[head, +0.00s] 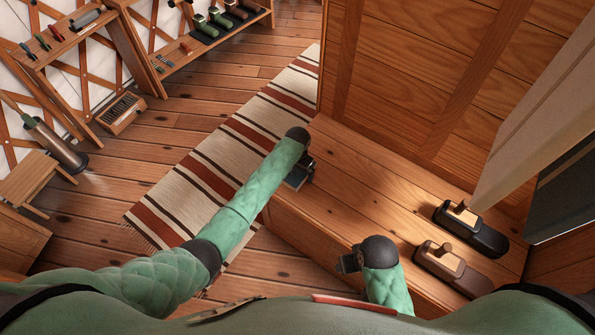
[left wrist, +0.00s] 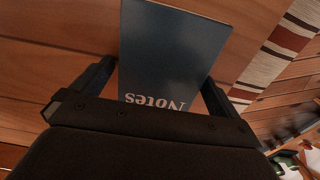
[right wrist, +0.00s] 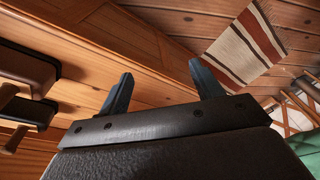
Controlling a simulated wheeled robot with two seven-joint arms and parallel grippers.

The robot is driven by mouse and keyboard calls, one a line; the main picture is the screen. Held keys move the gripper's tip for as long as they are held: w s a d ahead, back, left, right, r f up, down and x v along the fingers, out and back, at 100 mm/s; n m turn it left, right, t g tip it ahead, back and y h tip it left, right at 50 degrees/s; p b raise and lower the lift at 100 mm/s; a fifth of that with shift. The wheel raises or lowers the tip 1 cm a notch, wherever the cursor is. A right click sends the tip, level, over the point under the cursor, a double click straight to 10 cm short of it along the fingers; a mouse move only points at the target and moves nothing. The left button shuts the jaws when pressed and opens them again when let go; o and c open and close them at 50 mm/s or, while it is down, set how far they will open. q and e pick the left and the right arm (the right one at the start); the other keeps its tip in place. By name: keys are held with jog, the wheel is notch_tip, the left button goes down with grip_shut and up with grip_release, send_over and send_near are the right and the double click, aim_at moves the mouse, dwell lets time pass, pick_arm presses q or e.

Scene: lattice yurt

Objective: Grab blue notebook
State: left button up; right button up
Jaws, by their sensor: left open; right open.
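The blue notebook (head: 295,179) lies near the left end of the wooden bench top in the head view, mostly hidden by my left arm. In the left wrist view the notebook (left wrist: 172,55) shows its dark blue cover with "Notes" upside down. My left gripper (head: 304,172) is over it, open, with one finger on each side of the cover. I cannot tell whether the fingers touch it. My right gripper (head: 347,262) is open above the near part of the bench. In the right wrist view nothing is between its fingers (right wrist: 161,82).
Two dark block planes (head: 470,229) (head: 453,266) sit on the right part of the bench (head: 375,180). A wooden panel (head: 430,70) rises behind it. A striped rug (head: 225,150) lies left on the floor. Tool shelves (head: 65,40) stand at the far left.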

pick_arm(q)
jog(key=c, duration=1.1)
jog(key=shift+c, duration=0.2)
